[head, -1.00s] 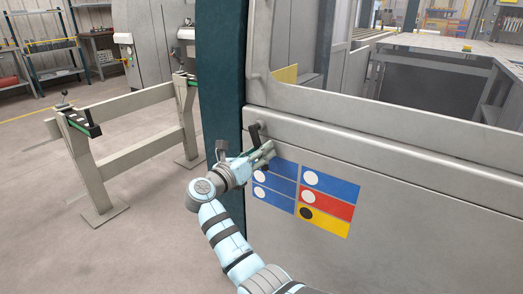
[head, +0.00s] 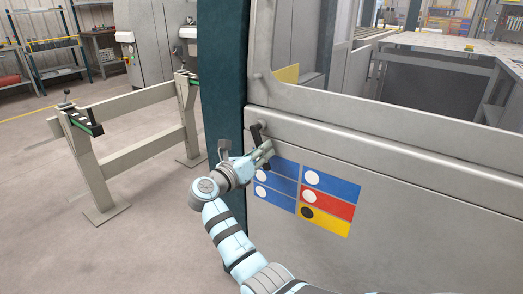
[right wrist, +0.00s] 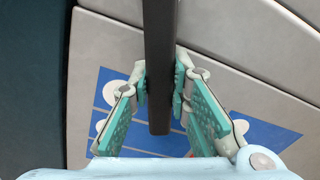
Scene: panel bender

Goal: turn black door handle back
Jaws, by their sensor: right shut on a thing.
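The black door handle (head: 255,133) is on the grey door panel, near its left edge beside the dark teal post. In the right wrist view the handle (right wrist: 160,70) is a dark bar running down from the top edge, its lower end between the fingers. My right gripper (head: 264,152) is at the handle's lower part. Its green-padded fingers, also seen in the right wrist view (right wrist: 160,88), are shut on the handle from both sides. My left gripper does not show.
Blue, red and yellow labels (head: 328,204) are on the door below the handle. The dark teal post (head: 222,90) stands directly left of the door. A beige stand (head: 140,122) is on the floor at left. Open floor (head: 60,230) lies at lower left.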

